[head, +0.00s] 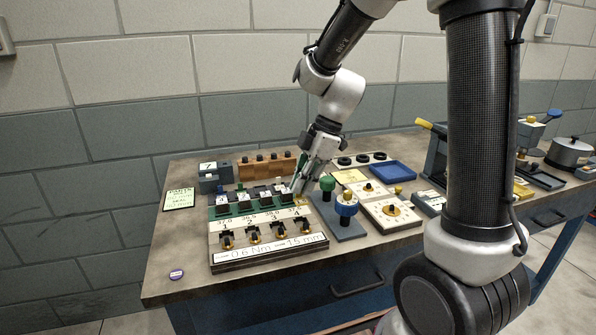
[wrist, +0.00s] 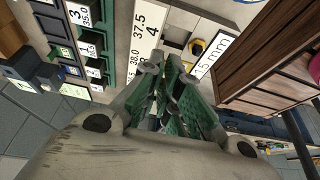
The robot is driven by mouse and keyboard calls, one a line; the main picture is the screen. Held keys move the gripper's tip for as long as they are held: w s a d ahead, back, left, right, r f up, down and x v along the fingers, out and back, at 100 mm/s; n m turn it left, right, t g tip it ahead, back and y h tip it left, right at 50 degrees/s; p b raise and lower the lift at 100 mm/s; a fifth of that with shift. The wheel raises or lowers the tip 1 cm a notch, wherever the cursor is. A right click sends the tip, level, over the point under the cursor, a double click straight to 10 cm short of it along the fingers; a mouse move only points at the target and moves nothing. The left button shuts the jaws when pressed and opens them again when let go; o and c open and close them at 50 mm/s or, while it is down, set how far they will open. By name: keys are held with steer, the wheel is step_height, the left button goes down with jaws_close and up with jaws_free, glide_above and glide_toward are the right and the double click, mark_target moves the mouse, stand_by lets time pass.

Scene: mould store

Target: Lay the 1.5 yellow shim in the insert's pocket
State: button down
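My gripper (head: 300,186) points down at the right end of a green rack (head: 240,208) on the bench. In the wrist view my gripper (wrist: 168,66) shows green-padded fingers with their tips close together. I cannot tell whether anything thin is pinched between them. A small yellow patch (head: 301,201) shows by the fingertips in the head view; I cannot tell whether it is the 1.5 shim. The label board (head: 268,254) in front reads 0.6 Nm and 1.5 mm. The insert and its pocket cannot be made out for certain.
Black-and-brass pieces stand above the label strip. Green and blue knobs (head: 346,204) rise from a grey plate just right of the gripper. Pale plates (head: 390,222), a blue tray (head: 393,172) and a wooden block (head: 243,170) lie around. The bench's front left is mostly clear.

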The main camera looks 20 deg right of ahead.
steer(key=shift+f, duration=2.7)
steer(key=shift+f, duration=0.7)
stand_by(1.3)
steer(key=shift+r, duration=0.3)
stand_by(1.5)
steer(key=c, duration=1.2)
jaws_free()
steer(key=shift+o, duration=0.2)
